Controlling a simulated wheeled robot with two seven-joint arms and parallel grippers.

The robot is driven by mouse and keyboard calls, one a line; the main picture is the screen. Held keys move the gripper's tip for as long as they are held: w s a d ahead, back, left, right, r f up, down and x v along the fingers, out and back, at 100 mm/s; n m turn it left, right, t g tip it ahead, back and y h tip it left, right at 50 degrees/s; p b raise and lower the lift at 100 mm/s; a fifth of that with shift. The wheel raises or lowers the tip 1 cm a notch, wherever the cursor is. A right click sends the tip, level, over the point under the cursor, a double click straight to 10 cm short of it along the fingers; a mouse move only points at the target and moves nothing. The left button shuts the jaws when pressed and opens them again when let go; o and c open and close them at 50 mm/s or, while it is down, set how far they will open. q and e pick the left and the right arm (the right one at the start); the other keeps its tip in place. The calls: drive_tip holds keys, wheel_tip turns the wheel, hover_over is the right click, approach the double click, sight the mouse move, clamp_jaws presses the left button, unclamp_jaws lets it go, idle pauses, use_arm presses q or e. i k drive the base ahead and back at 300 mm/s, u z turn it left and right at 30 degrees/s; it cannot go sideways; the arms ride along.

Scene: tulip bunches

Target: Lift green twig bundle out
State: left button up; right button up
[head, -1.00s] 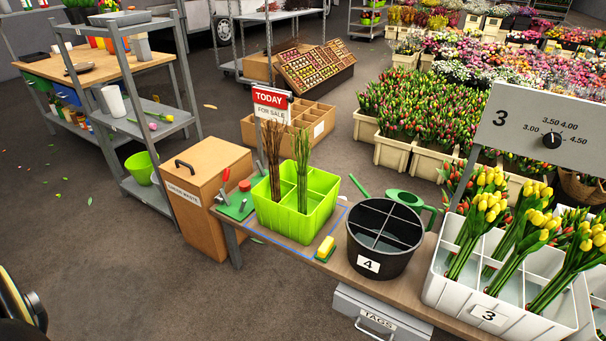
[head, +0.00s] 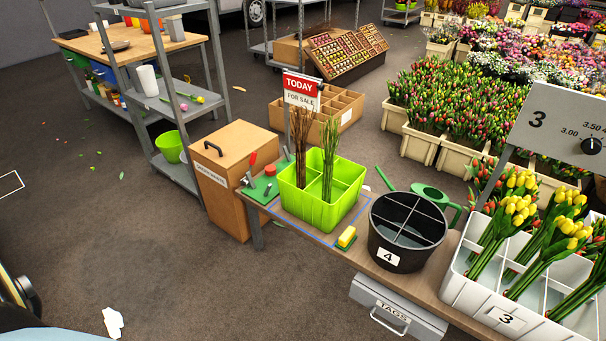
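The green twig bundle (head: 329,160) stands upright in a lime green divided crate (head: 322,213) on the wooden bench. Its lower end is inside a compartment and partly hidden by the crate's walls. A brown twig bundle (head: 300,150) stands in the crate just to its left. The other compartments that I can see into look empty. Neither of my grippers shows in the head view.
A black divided bucket marked 4 (head: 404,252) stands right of the crate, with a yellow sponge (head: 347,237) between them. A TODAY sign (head: 301,87) rises behind the twigs. White tulip crate (head: 465,292) is right.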

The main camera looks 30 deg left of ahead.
sight(328, 162)
drive_tip(key=u, duration=2)
drive_tip(key=i, duration=2.35)
drive_tip(key=z, duration=2.3)
